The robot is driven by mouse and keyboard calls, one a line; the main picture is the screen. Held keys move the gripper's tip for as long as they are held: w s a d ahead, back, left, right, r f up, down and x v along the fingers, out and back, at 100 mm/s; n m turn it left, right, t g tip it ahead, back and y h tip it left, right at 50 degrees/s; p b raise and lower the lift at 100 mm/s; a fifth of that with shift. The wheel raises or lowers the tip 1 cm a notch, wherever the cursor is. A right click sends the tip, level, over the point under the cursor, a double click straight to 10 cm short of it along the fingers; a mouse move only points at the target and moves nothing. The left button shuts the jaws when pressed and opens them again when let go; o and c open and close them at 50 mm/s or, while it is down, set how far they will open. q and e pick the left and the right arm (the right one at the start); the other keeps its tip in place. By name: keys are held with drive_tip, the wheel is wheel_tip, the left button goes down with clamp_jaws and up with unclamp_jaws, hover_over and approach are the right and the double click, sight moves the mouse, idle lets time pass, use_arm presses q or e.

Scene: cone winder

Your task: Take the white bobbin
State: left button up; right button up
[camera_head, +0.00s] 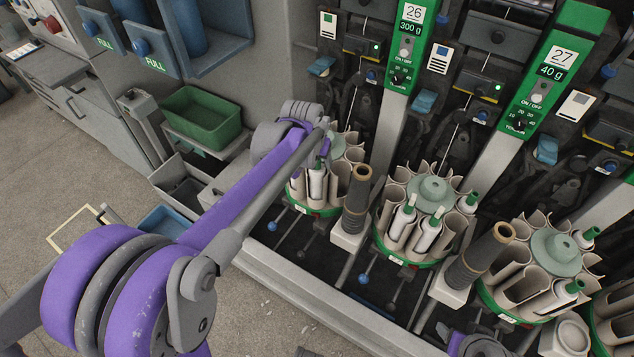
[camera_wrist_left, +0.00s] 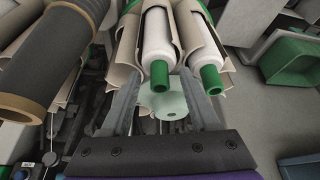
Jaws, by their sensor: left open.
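My left gripper (camera_head: 325,143) reaches over the leftmost round magazine (camera_head: 318,211), partly hidden by its own wrist in the head view. In the left wrist view the left gripper (camera_wrist_left: 160,82) is open. A white bobbin (camera_wrist_left: 156,38) with a green tip lies in its pocket, its tip between the fingers. It is not gripped. A second white bobbin (camera_wrist_left: 190,30) with a green tip sits beside it, its tip outside the right-hand finger. In the head view white bobbins (camera_head: 401,222) also stand in the middle magazine.
Brown-rimmed dark tubes (camera_head: 356,198) stand between the magazines. A pale green hub (camera_wrist_left: 166,102) shows between the fingers. Green-faced winding units (camera_head: 407,45) rise behind. A green tub (camera_head: 203,116) sits to the left. Open floor lies at lower left.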

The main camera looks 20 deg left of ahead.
use_arm(q)
drive_tip(key=c, duration=0.8)
drive_tip(key=shift+r, duration=0.15)
